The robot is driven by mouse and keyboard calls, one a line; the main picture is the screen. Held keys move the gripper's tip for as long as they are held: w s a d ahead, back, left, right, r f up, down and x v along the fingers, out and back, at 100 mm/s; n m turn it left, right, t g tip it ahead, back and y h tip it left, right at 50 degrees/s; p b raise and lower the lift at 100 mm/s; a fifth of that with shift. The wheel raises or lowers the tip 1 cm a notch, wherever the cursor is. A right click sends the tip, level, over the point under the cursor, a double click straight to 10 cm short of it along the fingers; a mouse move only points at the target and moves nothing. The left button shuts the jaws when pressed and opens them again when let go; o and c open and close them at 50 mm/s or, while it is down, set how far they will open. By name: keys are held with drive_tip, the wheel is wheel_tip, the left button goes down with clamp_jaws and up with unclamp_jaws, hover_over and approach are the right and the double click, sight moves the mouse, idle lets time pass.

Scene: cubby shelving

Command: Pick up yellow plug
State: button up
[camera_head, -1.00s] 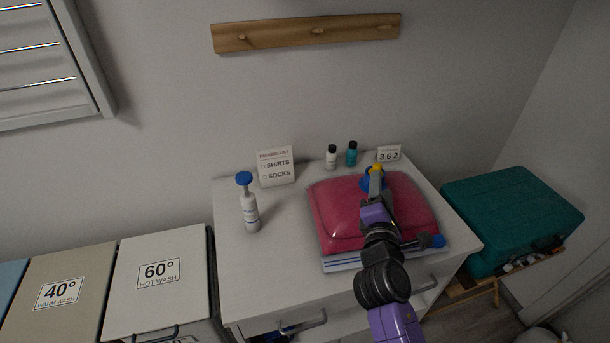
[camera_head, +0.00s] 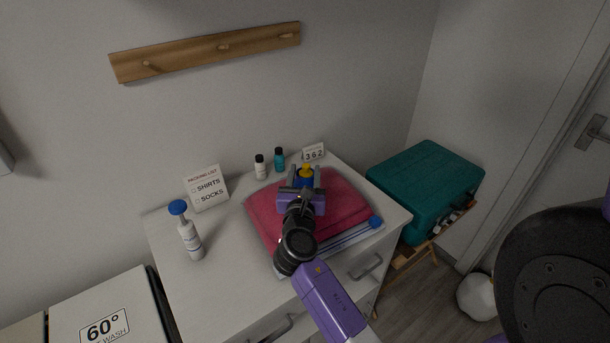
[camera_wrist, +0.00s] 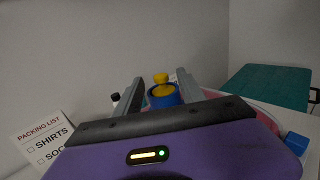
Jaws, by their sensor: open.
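The yellow plug (camera_head: 306,167) is a small knob above a blue round fitting (camera_head: 305,181) on the pink bag (camera_head: 343,198). In the wrist view the yellow plug (camera_wrist: 161,78) shows a knob over a yellow ring inside the blue fitting (camera_wrist: 165,99). My gripper (camera_head: 305,174) is open, its fingers pointing toward the back of the dresser. In the wrist view the gripper (camera_wrist: 160,79) has one finger on each side of the plug, with visible gaps. I cannot tell how far above the bag the fingertips are. The gripper body hides most of the bag there.
The bag lies on the white dresser top (camera_head: 222,248). A white bottle with a blue knob (camera_head: 189,237) and a packing list sign (camera_head: 206,188) stand left. Two small bottles (camera_head: 279,160) and a number sign (camera_head: 313,152) stand behind. A teal case (camera_head: 425,185) is right.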

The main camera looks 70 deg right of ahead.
drive_tip(key=shift+x, duration=1.4)
drive_tip(key=shift+c, duration=0.5)
clamp_jaws()
drive_tip(key=shift+r, duration=0.1)
